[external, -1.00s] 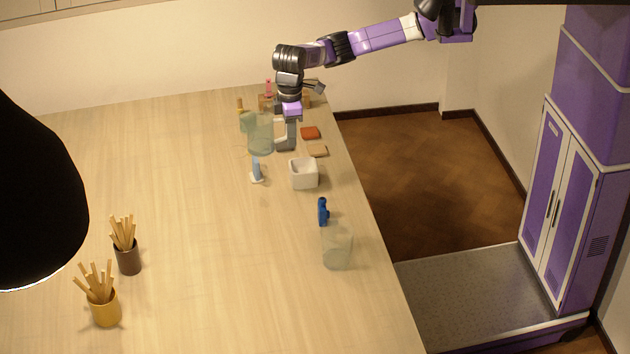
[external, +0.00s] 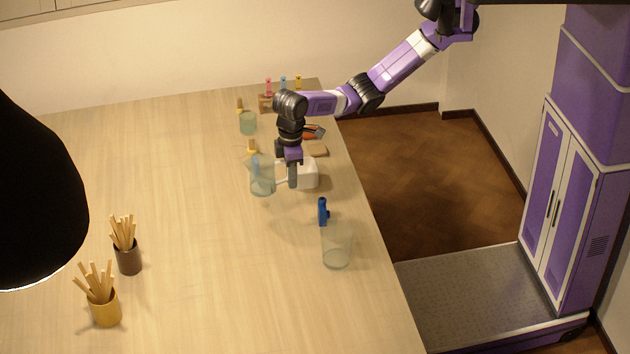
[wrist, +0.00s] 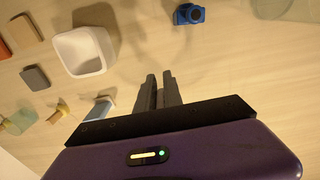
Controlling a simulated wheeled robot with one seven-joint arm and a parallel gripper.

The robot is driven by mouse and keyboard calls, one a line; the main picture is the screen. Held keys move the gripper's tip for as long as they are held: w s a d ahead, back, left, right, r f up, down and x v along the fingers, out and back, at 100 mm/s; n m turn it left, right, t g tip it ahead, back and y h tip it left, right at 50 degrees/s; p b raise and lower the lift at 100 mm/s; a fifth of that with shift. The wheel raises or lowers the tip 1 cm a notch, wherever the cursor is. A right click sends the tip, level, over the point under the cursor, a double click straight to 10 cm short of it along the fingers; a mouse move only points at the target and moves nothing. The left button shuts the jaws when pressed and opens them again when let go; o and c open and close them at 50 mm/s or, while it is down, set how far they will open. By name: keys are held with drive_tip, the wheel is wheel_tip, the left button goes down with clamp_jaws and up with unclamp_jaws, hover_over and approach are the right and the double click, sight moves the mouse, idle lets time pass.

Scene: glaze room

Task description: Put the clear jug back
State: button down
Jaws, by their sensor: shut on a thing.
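The clear jug (external: 262,180) is a see-through, faintly tinted vessel with a handle on its right side. My gripper (external: 292,184) is shut on that handle, with the jug's body to its left. The jug looks roughly upright; I cannot tell whether its base touches the table. In the wrist view my gripper's fingers (wrist: 158,88) are close together, and the jug is too transparent to make out clearly.
A white square pot (external: 309,174) stands right behind my gripper. A blue item (external: 322,212) and another clear vessel (external: 337,250) stand nearer the right edge. A greenish glass (external: 247,123) stands farther back. Stick-filled cups (external: 105,308) are front left. The middle is clear.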

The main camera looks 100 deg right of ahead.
sight(292, 211)
wheel_tip(292, 211, down, 3)
drive_tip(key=shift+f+b, duration=0.1)
drive_tip(key=shift+b, duration=0.95)
wheel_tip(292, 211, down, 3)
drive_tip(key=shift+f+b, duration=0.1)
drive_tip(key=shift+b, duration=0.75)
drive_tip(key=shift+f+p, duration=0.4)
drive_tip(key=shift+f, duration=0.8)
drive_tip(key=shift+f, duration=0.15)
drive_tip(key=c, duration=1.5)
unclamp_jaws()
drive_tip(key=shift+r+p, duration=1.45)
drive_tip(key=shift+r, duration=4.7)
